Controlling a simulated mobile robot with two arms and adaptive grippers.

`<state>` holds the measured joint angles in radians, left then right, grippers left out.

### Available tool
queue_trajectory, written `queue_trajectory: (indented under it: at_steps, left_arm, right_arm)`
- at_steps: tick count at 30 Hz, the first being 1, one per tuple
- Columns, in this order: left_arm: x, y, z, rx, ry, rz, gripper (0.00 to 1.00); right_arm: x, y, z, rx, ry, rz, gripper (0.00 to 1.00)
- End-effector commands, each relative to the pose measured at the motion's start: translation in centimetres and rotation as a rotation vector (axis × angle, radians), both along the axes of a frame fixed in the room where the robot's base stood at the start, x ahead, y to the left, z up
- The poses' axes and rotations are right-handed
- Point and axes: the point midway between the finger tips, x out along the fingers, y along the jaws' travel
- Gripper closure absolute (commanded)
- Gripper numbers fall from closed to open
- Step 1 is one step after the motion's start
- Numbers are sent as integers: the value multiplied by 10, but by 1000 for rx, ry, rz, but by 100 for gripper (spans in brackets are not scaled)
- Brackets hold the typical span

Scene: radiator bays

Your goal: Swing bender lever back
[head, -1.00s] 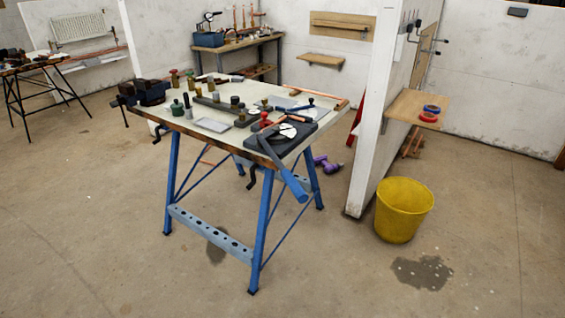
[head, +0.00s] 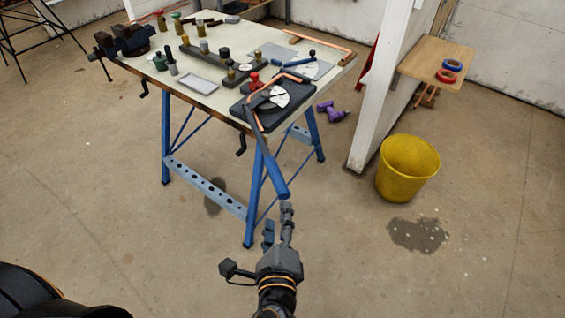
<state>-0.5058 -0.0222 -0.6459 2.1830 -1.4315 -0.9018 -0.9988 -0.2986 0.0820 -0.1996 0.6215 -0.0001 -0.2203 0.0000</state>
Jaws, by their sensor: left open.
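The pipe bender (head: 290,98) is a dark block with a white dial, at the near right corner of the workbench top. Its lever (head: 276,178) has a long blue grip that sticks out past the bench's front edge and points down toward me. A copper pipe (head: 252,102) lies in the bender and looks bent. My left gripper (head: 278,226) is open and empty, just below the end of the blue grip in the picture. A small gap shows between fingertips and grip; their distance in depth is hard to tell. My right gripper is not in view.
The workbench (head: 205,97) carries a vise (head: 130,42), several fittings, a small tray (head: 199,84) and another copper pipe (head: 335,45). A yellow bucket (head: 407,168) stands right of it by a partition wall. A purple drill (head: 331,111) lies behind.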

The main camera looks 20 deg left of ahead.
Motion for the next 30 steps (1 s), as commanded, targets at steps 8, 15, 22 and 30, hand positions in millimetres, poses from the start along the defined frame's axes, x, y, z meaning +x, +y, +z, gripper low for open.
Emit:
queue_trajectory:
  at_steps: [8,15,22,30]
  left_arm:
    - [34,11,-1,9,-9,5,50]
    - [82,27,-12,6,-7,4,50]
    - [116,36,-23,5,-5,2,50]
    - [128,41,-27,4,-5,3,50]
  right_arm:
    - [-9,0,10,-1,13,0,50]
    - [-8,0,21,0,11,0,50]
    - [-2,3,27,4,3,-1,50]
    - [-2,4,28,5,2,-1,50]
